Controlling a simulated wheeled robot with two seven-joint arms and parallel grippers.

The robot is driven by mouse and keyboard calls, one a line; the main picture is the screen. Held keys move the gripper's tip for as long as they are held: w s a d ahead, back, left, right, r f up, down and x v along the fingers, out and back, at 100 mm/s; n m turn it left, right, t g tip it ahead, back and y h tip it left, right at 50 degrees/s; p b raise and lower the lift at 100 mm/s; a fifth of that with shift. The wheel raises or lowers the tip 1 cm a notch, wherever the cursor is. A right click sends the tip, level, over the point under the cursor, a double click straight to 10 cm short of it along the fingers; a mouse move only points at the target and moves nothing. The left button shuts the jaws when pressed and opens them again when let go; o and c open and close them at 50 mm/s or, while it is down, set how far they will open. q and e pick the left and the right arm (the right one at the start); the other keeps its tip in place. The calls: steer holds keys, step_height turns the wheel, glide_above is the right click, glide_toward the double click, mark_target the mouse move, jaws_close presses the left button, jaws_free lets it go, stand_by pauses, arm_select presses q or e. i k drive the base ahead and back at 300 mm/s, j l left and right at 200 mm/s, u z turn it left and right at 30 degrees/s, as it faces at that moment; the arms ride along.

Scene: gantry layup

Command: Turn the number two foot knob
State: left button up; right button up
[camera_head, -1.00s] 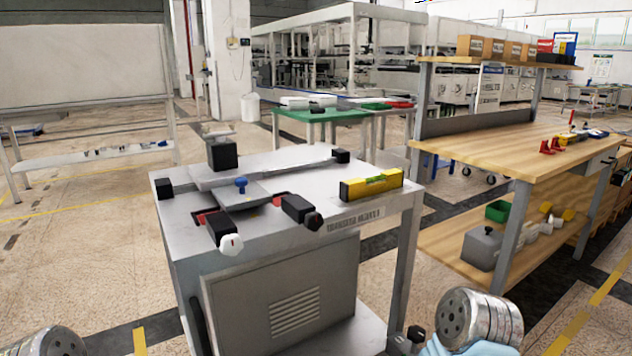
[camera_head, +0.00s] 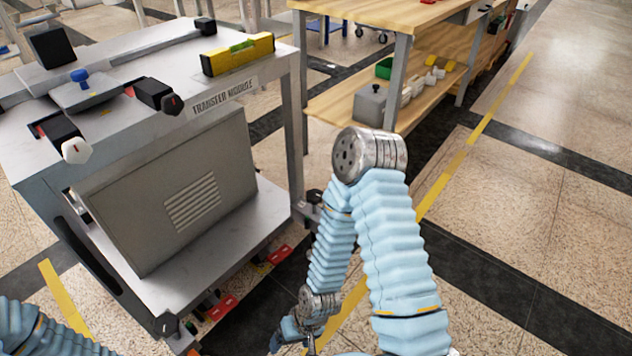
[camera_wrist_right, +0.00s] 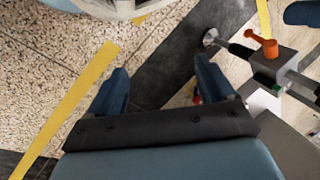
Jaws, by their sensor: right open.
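The grey transfer module (camera_head: 225,118) stands at the left in the head view. Small black knobs show low on its frame, one at the front corner (camera_head: 167,323) and one at the right leg (camera_head: 313,197). No number is readable on them. In the right wrist view an orange knob (camera_wrist_right: 264,46) sits on a grey block at the upper right, near a round metal foot (camera_wrist_right: 210,37). My right gripper (camera_wrist_right: 160,86) is open and empty, pointing at the floor, apart from the orange knob. In the head view it is small and partly hidden at the bottom. My left gripper is out of view.
Red pieces (camera_head: 222,307) lie low beside the module. Its top carries a yellow level (camera_head: 238,54), a white knob (camera_head: 76,150) and a black knob with a red mark (camera_head: 172,104). A wooden workbench (camera_head: 372,12) stands behind. The floor at the right is clear.

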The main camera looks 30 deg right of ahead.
mark_target(313, 196)
steer(key=i+l, duration=0.1)
steer(key=l, duration=0.3)
steer(key=i+l, duration=0.1)
steer(key=l, duration=0.25)
steer(key=i+l, duration=0.1)
steer(key=l, duration=0.3)
steer(key=i+l, duration=0.1)
steer(key=l, duration=0.3)
steer(key=i+l, duration=0.1)
steer(key=l, duration=0.25)
steer(key=j, duration=0.65)
steer(key=u, duration=0.05)
